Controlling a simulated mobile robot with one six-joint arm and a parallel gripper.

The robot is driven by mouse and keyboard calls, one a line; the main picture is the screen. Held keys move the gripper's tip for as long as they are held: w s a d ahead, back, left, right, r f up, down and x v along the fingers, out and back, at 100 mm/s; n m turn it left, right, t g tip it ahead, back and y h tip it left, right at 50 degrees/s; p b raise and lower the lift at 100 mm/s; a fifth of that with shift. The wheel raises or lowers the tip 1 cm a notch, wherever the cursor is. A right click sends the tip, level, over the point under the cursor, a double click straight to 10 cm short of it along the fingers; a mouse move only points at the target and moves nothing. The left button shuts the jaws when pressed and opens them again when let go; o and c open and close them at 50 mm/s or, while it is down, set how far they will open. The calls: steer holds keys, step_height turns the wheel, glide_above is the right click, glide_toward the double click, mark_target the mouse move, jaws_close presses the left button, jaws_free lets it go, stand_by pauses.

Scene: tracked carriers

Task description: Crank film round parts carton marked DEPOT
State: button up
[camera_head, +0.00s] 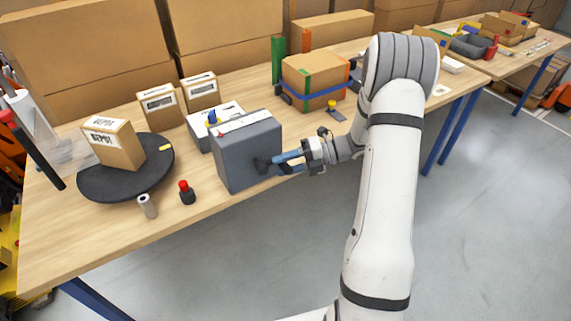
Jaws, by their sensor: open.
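The parts carton (113,146) marked DEPOT stands on a round black turntable (126,190) at the left. Clear film (66,158) hangs beside the carton's left side, near an upright roll (37,150) with a red top; whether film touches the carton is unclear. A grey box (236,152) stands to the right of the turntable, with a dark hub or crank part (262,166) on its right face. My gripper (281,162) is open at this part, its fingers pointing left. The fingers and dark part overlap, so I cannot tell whether they touch.
A red-topped black button or knob (187,192) and a small grey cylinder (148,206) stand before the turntable. Two labelled cartons (160,104) (201,92) stand behind. A strapped carton (314,80) is farther right. The wooden table's (70,250) front left is clear.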

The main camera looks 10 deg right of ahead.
steer(key=shift+a, duration=0.2)
steer(key=shift+c, duration=0.3)
steer(key=c, duration=0.9)
steer(key=shift+d, duration=0.1)
jaws_close()
steer(key=shift+r+p, duration=0.15)
steer(key=shift+p, duration=0.25)
